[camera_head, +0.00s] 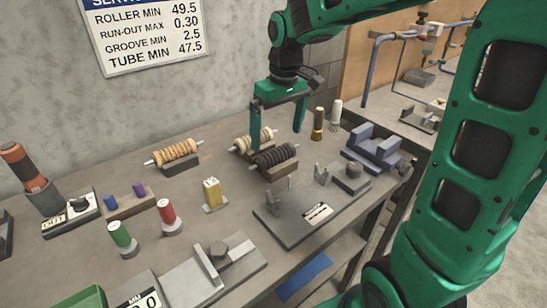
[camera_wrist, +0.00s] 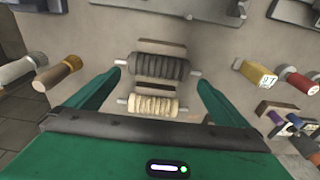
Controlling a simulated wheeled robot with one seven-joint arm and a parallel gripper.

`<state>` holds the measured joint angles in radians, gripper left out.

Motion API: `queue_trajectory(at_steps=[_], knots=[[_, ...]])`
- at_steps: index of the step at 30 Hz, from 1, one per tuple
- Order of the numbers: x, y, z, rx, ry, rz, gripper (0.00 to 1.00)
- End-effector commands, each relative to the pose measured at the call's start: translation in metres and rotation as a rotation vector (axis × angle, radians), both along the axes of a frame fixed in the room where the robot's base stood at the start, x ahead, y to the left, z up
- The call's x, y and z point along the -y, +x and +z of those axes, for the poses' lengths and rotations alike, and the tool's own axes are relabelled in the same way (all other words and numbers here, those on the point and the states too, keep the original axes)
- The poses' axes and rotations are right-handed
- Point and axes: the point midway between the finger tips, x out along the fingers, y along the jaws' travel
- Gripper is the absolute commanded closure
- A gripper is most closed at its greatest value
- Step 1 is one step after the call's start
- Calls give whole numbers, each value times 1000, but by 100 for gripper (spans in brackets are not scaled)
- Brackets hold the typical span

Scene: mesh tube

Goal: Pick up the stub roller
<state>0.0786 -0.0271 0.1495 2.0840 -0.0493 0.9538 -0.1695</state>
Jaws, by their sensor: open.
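Three ridged rollers with pale shaft ends lie on cradles on the bench; none is labelled as the stub roller. A cream roller (camera_head: 242,145) and a dark roller (camera_head: 275,156) lie side by side, and a tan roller (camera_head: 175,151) lies farther left. My gripper (camera_head: 277,140) is open and empty, pointing down over the cream and dark pair. In the wrist view, the cream roller (camera_wrist: 153,105) and the longer-looking dark roller (camera_wrist: 158,67) lie between the spread green fingers (camera_wrist: 155,82). The fingers partly hide the pair in the head view.
A grey fixture plate (camera_head: 290,230) stands in front of the pair, and a blue-grey V-block (camera_head: 375,150) is to the right. Brown (camera_head: 318,125) and white (camera_head: 335,115) upright cylinders stand behind. A yellow block (camera_head: 212,192) is to the left. Bare bench lies between the tan roller and the yellow block.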

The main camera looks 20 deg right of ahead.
Motion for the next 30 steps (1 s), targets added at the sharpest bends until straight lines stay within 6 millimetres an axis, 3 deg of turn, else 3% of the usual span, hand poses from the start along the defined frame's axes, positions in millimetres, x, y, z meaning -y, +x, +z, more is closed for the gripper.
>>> queue_trajectory(at_steps=[13,23,28,30], knots=[[0,9,-48,-1,0,-3,0],[0,10,-53,1,0,-3,0],[0,10,-53,1,0,-3,39],[0,11,-53,2,0,-3,39]])
